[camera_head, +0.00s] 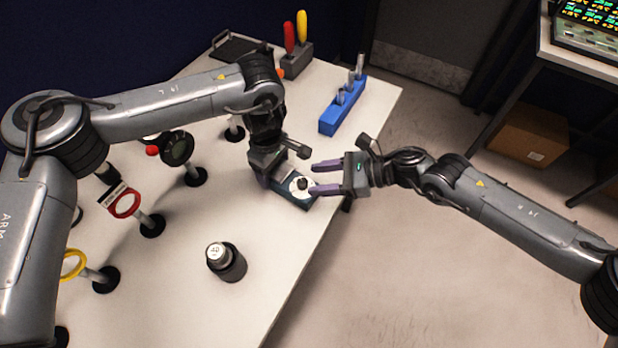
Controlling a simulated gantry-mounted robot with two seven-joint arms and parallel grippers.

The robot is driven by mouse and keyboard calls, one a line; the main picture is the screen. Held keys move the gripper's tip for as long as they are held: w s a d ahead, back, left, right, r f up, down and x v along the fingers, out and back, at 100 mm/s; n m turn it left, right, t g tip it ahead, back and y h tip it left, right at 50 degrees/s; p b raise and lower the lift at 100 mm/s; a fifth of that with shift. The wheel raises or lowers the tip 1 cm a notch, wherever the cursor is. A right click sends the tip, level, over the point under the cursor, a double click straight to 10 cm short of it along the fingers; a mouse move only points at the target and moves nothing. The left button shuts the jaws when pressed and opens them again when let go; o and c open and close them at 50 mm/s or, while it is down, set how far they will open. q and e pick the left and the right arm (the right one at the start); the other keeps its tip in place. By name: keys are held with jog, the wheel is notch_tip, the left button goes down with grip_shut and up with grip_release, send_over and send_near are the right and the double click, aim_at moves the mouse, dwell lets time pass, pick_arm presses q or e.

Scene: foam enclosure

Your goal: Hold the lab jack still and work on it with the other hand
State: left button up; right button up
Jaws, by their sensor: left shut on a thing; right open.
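The lab jack (299,187) sits on the white table near its right edge. It is a small dark block with a pale top and a dark round piece on it. My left gripper (272,182) is shut on the jack from its left side and hides part of it. My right gripper (312,178) is open, its two purple fingers pointing left at the jack's right side. From this view I cannot tell whether the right fingers touch the jack.
A blue block with metal pegs (342,107) and a holder with red and yellow handles (297,57) stand at the back. A dark cylinder with a metal weight (226,262) stands in front. The table (255,310) is clear at front right.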

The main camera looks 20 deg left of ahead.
aim_at(305, 181)
jog(key=shift+x, duration=1.65)
jog(key=shift+f, duration=0.1)
jog(key=shift+d, duration=0.1)
grip_shut()
